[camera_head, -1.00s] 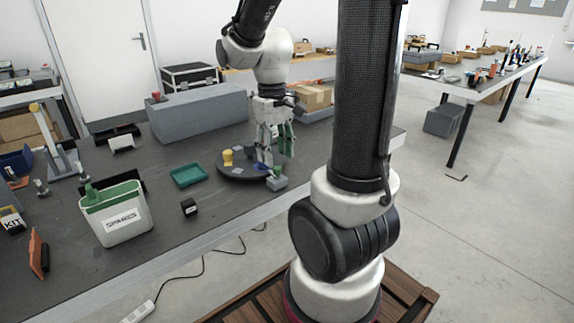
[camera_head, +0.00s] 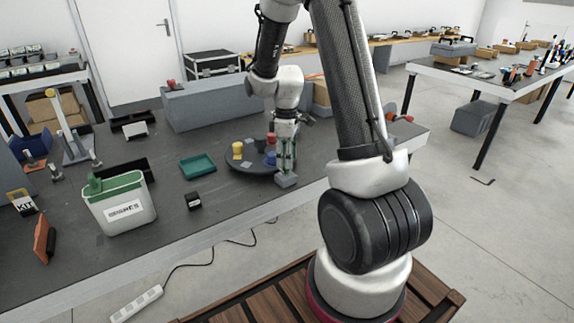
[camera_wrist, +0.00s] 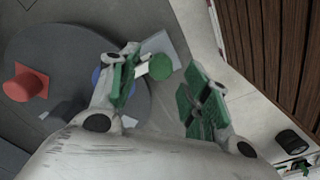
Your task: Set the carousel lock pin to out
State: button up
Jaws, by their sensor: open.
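The carousel is a dark round disc (camera_head: 240,172) near the bench's front edge; it also shows in the wrist view (camera_wrist: 62,50). At its front rim stands a small grey block (camera_head: 287,181), which carries the lock pin's round green knob (camera_wrist: 160,67). My gripper (camera_head: 286,168) points down over this block. In the wrist view its green-padded fingers (camera_wrist: 162,82) are spread, with the knob showing between them, nearer the left finger. In the head view the fingers hide the knob. I cannot tell whether either finger touches it.
The disc carries a yellow piece (camera_head: 238,150), a blue piece (camera_head: 270,158) and a red piece (camera_wrist: 25,83). A green tray (camera_head: 198,166), a small black box (camera_head: 193,201) and a white spares bin (camera_head: 122,208) stand to the left. A long grey box (camera_head: 205,108) lies behind.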

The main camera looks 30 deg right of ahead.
jog(key=shift+f, duration=1.7)
